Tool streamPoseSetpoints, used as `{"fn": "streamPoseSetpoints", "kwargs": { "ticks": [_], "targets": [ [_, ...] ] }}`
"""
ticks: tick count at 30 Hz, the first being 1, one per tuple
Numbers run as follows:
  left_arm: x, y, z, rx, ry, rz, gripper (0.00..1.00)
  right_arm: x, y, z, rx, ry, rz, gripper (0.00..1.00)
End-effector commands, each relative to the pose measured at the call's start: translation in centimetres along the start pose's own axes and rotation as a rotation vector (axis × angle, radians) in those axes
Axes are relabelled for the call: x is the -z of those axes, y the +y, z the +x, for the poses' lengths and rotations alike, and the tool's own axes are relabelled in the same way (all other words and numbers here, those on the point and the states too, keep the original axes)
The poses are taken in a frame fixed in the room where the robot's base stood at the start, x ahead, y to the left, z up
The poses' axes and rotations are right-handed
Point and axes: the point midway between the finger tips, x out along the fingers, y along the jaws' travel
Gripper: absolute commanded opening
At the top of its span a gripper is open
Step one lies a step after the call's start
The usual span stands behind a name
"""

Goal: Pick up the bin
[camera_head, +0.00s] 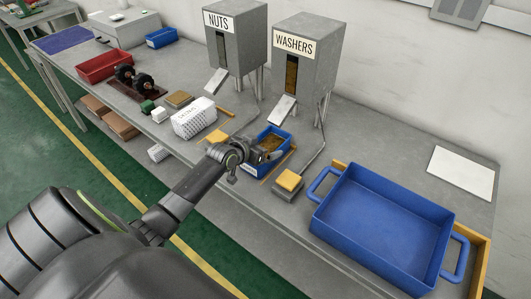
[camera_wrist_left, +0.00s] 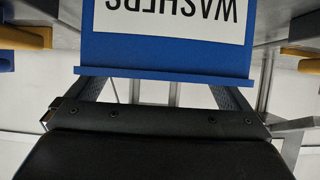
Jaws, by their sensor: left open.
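A small blue bin (camera_head: 272,139) stands on the bench below the washers dispenser, with brownish contents showing inside. In the left wrist view the blue bin (camera_wrist_left: 165,57) is close ahead, and its white label reads WASHERS upside down. My left gripper (camera_head: 264,156) is at the near side of the bin, open. In the left wrist view its fingers reach toward the bin's lower edge on both sides. I cannot tell whether they touch it. The gripper hides part of the bin's front. My right gripper is not in view.
The washers dispenser (camera_head: 306,60) and nuts dispenser (camera_head: 238,40) stand behind. A yellow-topped block (camera_head: 289,181) is right of the bin, and a large blue tray (camera_head: 385,225) is farther right.

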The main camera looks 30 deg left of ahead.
Motion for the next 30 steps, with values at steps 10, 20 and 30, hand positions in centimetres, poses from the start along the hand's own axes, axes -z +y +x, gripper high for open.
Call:
{"fn": "streamPoseSetpoints", "kwargs": {
  "ticks": [10,20,30],
  "targets": [
    [0.01,0.0,0.02,0.0,0.001,0.0,0.82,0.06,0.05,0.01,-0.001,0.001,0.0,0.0],
    [0.01,-0.01,0.0,0.0,0.0,0.0,0.38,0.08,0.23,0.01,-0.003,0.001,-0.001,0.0],
    [0.28,0.02,-0.02,0.0,0.006,0.001,0.15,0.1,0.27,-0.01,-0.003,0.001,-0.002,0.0]
  ]
}}
